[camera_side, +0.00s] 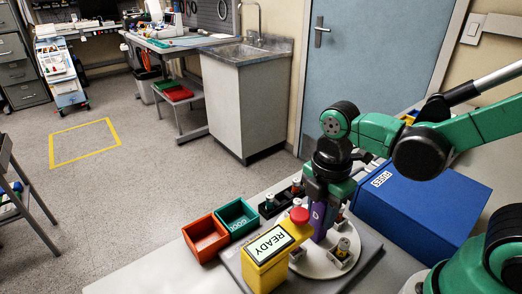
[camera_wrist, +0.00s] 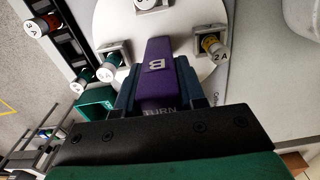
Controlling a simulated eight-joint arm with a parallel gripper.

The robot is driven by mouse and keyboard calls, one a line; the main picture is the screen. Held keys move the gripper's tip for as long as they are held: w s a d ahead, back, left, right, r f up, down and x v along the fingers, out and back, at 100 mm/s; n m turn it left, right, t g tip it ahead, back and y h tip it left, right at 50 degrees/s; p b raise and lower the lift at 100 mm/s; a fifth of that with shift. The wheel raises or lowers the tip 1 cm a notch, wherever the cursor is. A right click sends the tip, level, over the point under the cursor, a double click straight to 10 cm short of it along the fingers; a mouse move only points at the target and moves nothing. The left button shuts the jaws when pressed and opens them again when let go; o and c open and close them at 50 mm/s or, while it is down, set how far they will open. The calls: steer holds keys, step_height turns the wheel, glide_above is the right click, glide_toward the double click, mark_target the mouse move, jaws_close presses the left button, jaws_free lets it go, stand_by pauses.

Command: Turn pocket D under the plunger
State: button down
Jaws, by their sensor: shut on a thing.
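A yellow box (camera_side: 269,258) with a READY screen and a red knob (camera_side: 299,215) stands at the turntable's near-left edge.
A red bin (camera_side: 205,238) and a green bin (camera_side: 236,218) stand left of the turntable. A large blue box (camera_side: 425,205) stands close on the right. The table's front left is clear.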

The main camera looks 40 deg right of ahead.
stand_by(0.5)
steer(key=c, duration=0.8)
jaws_free()
steer(key=shift+r, duration=2.8)
steer(key=w+d+m+t, duration=0.1)
steer(key=m+t, duration=0.1)
steer(key=m, duration=0.4)
steer(key=w+d+m+t, duration=0.1)
steer(key=m+t, duration=0.1)
steer(key=m, duration=0.3)
steer(key=w+d+r+m+t, duration=0.1)
steer(key=m+t, duration=0.2)
steer(key=m, duration=0.3)
steer(key=shift+w+d+r+m, duration=0.1)
steer(key=shift+d+m, duration=0.15)
steer(key=shift+m, duration=0.05)
